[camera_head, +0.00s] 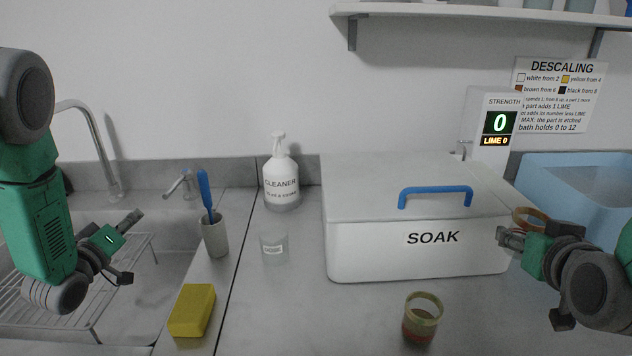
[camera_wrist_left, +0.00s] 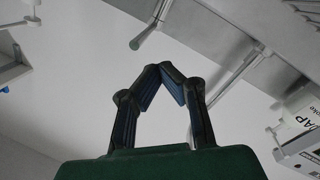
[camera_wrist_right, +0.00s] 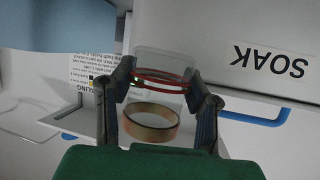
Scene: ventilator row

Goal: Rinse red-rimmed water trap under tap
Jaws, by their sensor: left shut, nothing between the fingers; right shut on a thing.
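The red-rimmed water trap (camera_wrist_right: 165,79) is a clear cup with a red ring, held between the fingertips of my right gripper (camera_wrist_right: 160,80) in the right wrist view. A brown band (camera_wrist_right: 150,123) shows on its near part. In the head view my right gripper (camera_head: 503,237) is by the right end of the soak box, and a brown ring (camera_head: 528,213) shows behind it; the rest is hidden. My left gripper (camera_head: 136,216) is shut and empty over the sink (camera_head: 165,262); its closed tips show in the left wrist view (camera_wrist_left: 160,66). The tap (camera_head: 98,145) arches behind it.
The lidded SOAK box (camera_head: 420,240) has a blue handle (camera_head: 435,190). A yellow-rimmed cup (camera_head: 421,318) with brown contents stands in front. A sponge (camera_head: 192,310), brush holder (camera_head: 214,235), clear cup (camera_head: 274,246) and cleaner bottle (camera_head: 281,175) stand left. A blue bin (camera_head: 575,180) is right.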

